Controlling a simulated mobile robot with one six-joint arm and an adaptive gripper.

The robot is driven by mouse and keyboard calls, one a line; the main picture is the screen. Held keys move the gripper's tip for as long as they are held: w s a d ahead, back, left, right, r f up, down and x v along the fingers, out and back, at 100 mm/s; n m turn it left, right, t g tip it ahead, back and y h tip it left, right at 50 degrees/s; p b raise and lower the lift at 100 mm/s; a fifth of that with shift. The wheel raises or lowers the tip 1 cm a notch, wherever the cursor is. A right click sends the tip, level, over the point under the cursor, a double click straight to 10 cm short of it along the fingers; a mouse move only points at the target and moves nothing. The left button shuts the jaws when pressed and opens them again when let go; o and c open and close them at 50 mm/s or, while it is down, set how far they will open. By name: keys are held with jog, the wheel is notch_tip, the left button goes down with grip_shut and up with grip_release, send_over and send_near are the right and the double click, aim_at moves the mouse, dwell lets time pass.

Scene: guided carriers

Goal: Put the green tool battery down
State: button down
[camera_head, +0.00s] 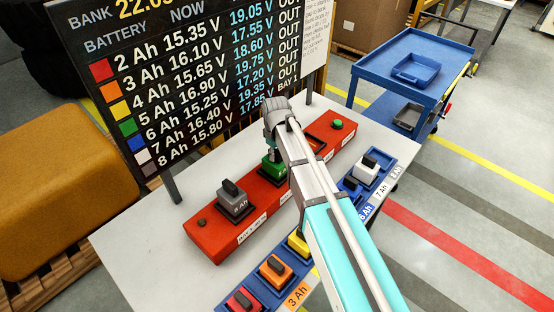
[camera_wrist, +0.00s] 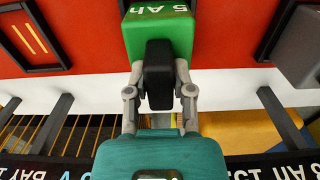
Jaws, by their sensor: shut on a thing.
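The green tool battery (camera_head: 272,163), marked 5 Ah, is at the middle of the red charger (camera_head: 213,235) on the white table. It also shows in the wrist view (camera_wrist: 160,38). My gripper (camera_wrist: 158,88) is shut on the battery's black handle, with one finger on each side. In the head view my gripper (camera_head: 274,150) is partly hidden by my arm. The battery looks upright over a black-framed bay. I cannot tell whether its base touches the charger.
A grey battery (camera_head: 233,199) sits in the charger bay to the left; an empty bay (camera_head: 316,142) is to the right. A blue rack (camera_head: 262,290) in front holds red, orange, yellow and white batteries. A voltage board (camera_head: 190,80) stands behind. A blue cart (camera_head: 440,58) is farther right.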

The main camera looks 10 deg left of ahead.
jog(key=shift+f, duration=0.4)
jog(key=shift+f+b, duration=0.15)
jog(key=shift+b, duration=0.2)
jog(key=shift+c, duration=2.4)
grip_release()
jog(key=shift+r+p, duration=0.25)
jog(key=shift+p, duration=0.05)
notch_tip(320, 180, up, 12)
jog(key=p, duration=1.1)
jog(key=shift+p, duration=0.4)
